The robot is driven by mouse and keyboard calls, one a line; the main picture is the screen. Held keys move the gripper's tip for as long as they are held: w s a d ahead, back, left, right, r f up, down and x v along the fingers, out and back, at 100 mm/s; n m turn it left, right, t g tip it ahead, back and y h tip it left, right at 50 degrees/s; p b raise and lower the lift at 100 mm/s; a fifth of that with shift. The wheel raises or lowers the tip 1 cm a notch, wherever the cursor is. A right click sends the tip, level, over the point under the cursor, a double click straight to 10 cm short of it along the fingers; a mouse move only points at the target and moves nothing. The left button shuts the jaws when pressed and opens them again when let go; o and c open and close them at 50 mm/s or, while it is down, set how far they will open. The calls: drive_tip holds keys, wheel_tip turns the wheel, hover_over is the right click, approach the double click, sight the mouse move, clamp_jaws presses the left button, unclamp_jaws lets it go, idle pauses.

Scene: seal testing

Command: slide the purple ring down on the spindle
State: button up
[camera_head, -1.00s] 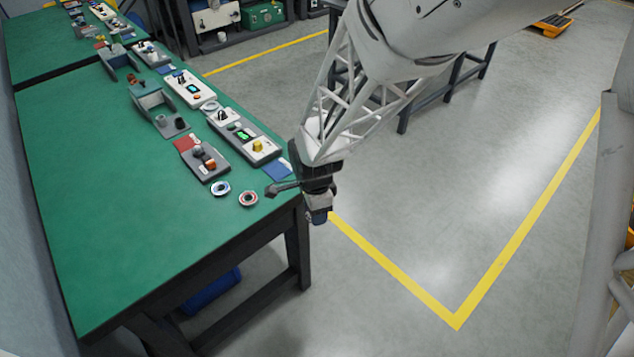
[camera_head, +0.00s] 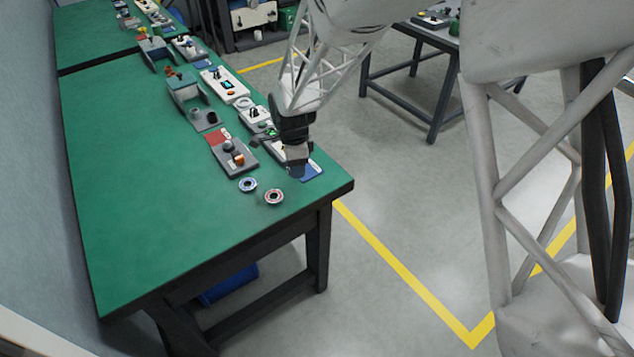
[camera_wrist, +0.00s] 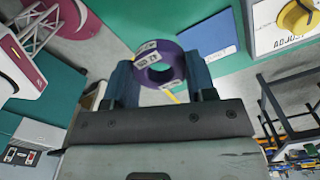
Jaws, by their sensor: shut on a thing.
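My gripper (camera_head: 297,168) is over the right edge part of the green table, by the blue card. In the wrist view its two fingers (camera_wrist: 160,76) are shut on a purple ring (camera_wrist: 177,66), held at its sides with its hole facing the camera and a white label on it. In the head view the ring cannot be made out at the fingertips. A grey fixture (camera_head: 248,166) with upright parts, one grey and one orange, stands on the table left of my gripper. I cannot tell which part is the spindle.
A blue-grey ring (camera_head: 241,186) and a reddish ring (camera_head: 267,198) lie in front of the fixture. The blue card (camera_head: 312,172) lies near the table edge. Instrument boxes (camera_head: 226,86) line the table behind. The table's front left (camera_head: 150,220) is clear.

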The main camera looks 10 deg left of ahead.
drive_tip(key=w+a+r, duration=0.1)
drive_tip(key=w+a, duration=0.3)
drive_tip(key=a, duration=0.3)
drive_tip(key=w+a+r, duration=0.1)
drive_tip(key=w+a, duration=0.3)
drive_tip(key=a, duration=0.3)
hover_over(227, 141)
drive_tip(key=shift+r, duration=0.25)
drive_tip(key=shift+f, duration=0.1)
drive_tip(key=shift+f, duration=2)
drive_tip(key=shift+f, duration=1.25)
drive_tip(key=o, duration=1.1)
drive_tip(key=shift+r, duration=4.45)
